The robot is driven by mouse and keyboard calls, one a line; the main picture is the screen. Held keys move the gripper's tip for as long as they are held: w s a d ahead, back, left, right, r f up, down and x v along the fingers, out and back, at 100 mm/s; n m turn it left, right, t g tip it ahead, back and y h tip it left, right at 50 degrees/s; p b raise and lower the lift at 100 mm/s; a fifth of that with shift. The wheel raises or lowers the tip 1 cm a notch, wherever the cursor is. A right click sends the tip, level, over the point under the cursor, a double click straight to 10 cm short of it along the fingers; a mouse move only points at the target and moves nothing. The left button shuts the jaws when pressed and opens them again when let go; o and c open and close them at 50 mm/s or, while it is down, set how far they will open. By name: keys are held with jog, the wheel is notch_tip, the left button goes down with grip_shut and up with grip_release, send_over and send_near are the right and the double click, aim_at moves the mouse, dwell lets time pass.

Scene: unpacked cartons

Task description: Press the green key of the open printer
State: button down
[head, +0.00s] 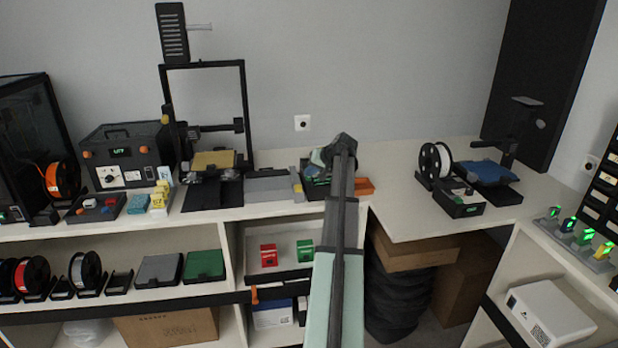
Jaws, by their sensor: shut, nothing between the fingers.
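The open printer (245,100) stands at the back left of the long bench, a black upright frame with a gold-coloured bed (213,160) low inside it. I cannot make out a green key on it at this size. My arm rises from the bottom middle and reaches over the bench, to the right of the printer and apart from it. My gripper's fingers do not show; the far end of the arm hides them.
A grey box (268,186) lies between the printer and my arm. A black control unit (120,150) with a green display and an enclosed black machine (25,140) stand left. White spool (428,160) and blue-topped device (490,172) stand right.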

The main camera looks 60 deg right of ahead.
aim_at(311, 177)
dwell(0.7)
jog(key=shift+r, duration=0.8)
jog(key=shift+r, duration=0.1)
jog(key=shift+r, duration=2.4)
jog(key=shift+w, duration=0.1)
